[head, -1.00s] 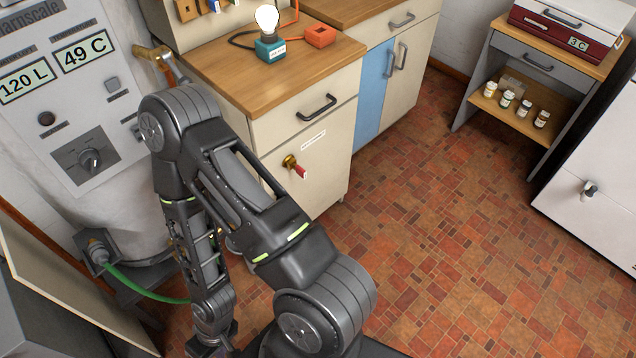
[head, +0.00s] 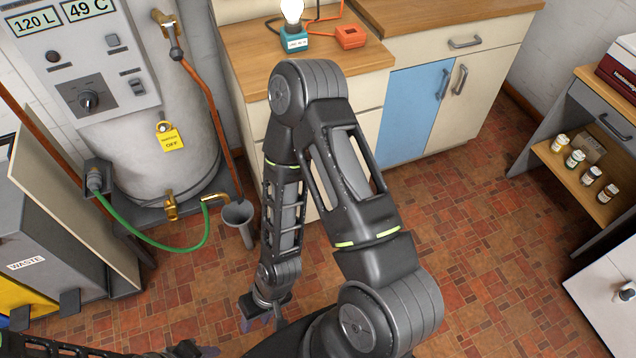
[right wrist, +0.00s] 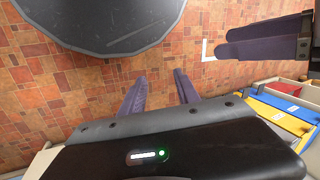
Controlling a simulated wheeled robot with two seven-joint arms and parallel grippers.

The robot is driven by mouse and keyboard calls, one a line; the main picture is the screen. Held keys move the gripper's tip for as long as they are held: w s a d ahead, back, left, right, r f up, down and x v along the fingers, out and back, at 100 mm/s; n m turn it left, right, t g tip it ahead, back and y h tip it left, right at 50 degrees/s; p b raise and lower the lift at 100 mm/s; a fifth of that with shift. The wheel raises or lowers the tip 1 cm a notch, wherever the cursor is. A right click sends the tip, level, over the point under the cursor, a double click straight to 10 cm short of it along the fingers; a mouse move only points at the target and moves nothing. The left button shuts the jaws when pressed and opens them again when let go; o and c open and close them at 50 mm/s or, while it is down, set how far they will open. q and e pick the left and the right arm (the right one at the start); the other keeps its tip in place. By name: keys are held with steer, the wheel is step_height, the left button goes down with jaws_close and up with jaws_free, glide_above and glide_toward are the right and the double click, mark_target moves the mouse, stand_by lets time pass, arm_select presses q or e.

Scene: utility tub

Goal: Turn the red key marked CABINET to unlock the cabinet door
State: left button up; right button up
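The cream cabinet door (head: 369,124) is mostly behind my right arm in the head view. The red key and its brass lock, seen on that door a second ago, are hidden now. My right gripper (head: 264,322) hangs low over the tiled floor, in front of the cabinet. In the right wrist view its two fingers (right wrist: 161,76) are apart with only floor between them. My left gripper shows at the upper right of that view (right wrist: 222,42), its fingers close together; whether they touch is unclear. In the head view it is partly cut off at the bottom.
A grey boiler (head: 158,165) with a yellow tag (head: 172,139) and a green hose (head: 165,247) stands left. A funnel-topped drain (head: 238,212) is near my right forearm. A waste bin (head: 45,262) is at far left. The floor to the right (head: 490,220) is clear.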

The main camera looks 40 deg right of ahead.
steer(key=shift+w, duration=0.1)
steer(key=w+d+f+m+t+h+b, duration=0.1)
steer(key=w+d+f+t+h+b, duration=0.2)
steer(key=w+d+b, duration=0.45)
steer(key=w+d+f+t+b, duration=0.35)
steer(key=w+d+b, duration=0.25)
steer(key=w, duration=0.2)
steer(key=w+d+r+t+h+b, duration=0.2)
steer(key=d+r+b, duration=0.1)
steer(key=d, duration=0.3)
steer(key=w+d+r+t+h+b, duration=0.2)
steer(key=d+r+t+b, duration=0.1)
steer(key=d+b, duration=0.2)
steer(key=w+d+r+m+t+h+b, duration=0.1)
steer(key=w+d+r+t+h+b, duration=0.1)
steer(key=d, duration=0.7)
steer(key=t+b, duration=0.1)
steer(key=b, duration=0.1)
steer(key=shift+w+r+h+b, duration=0.2)
steer(key=shift+r+h+b, duration=0.1)
steer(key=shift+r, duration=0.1)
